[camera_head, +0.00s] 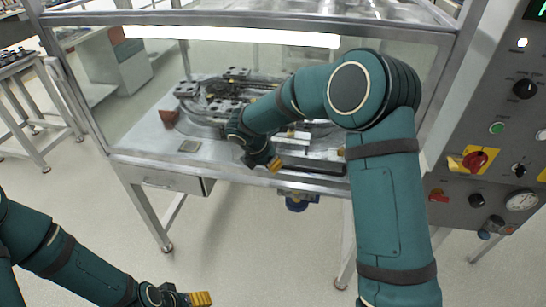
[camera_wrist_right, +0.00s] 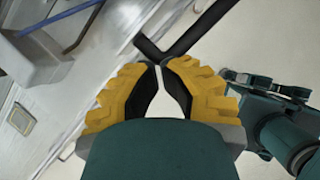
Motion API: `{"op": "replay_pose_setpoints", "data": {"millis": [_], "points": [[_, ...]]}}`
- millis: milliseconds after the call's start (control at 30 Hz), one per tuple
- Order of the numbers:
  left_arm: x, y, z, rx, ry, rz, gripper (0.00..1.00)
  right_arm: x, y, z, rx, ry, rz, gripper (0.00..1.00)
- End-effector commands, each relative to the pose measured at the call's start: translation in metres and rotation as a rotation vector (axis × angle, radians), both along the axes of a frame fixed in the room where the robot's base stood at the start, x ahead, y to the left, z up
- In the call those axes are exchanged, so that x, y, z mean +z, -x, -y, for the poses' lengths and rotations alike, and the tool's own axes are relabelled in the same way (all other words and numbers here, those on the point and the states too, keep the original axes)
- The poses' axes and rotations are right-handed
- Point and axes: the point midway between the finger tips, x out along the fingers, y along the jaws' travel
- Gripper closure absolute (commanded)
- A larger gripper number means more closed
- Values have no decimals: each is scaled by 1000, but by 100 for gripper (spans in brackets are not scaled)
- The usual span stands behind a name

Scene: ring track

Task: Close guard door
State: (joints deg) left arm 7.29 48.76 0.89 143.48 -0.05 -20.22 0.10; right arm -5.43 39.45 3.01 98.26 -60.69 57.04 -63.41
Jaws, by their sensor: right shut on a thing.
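The guard door (camera_head: 150,75) appears as a clear panel on the front of the metal-framed enclosure. I cannot tell how far it is open. My right arm reaches across its front, and my right gripper (camera_head: 270,163) is low at the front edge of the enclosure. In the right wrist view, my right gripper (camera_wrist_right: 160,72) has its yellow fingertips close together on a dark bar (camera_wrist_right: 182,45), which looks like a handle. My left gripper (camera_head: 198,298) is low in the head view, away from the enclosure; its finger opening is unclear.
A ring track (camera_head: 215,95) with several small parts stands inside the enclosure. A control panel (camera_head: 490,130) with knobs and a gauge is at the right. A drawer (camera_head: 165,183) is under the enclosure's table. The floor in front is clear.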

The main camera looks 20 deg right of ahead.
Motion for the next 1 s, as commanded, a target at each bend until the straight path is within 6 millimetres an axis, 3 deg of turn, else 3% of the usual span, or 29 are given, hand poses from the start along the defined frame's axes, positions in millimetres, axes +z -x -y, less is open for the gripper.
{"op": "replay_pose_setpoints", "data": {"millis": [33, 200, 667, 833, 1000], "points": [[-5, -1, 0, 1, 0, 2, 29, -10, 0, 2, -1, 4, -1, 100], [-9, -2, 0, 1, -1, 5, 29, -21, -1, 2, -2, 3, 1, 100], [-9, -2, 0, 2, -1, 5, 29, -24, -1, 1, -2, 1, -1, 100], [-4, -1, 0, 1, 0, 3, 29, -17, 0, -1, -1, 1, 0, 100], [14, 2, 0, 0, 1, -4, 29, 6, 3, -9, -3, 1, 2, 100]]}}
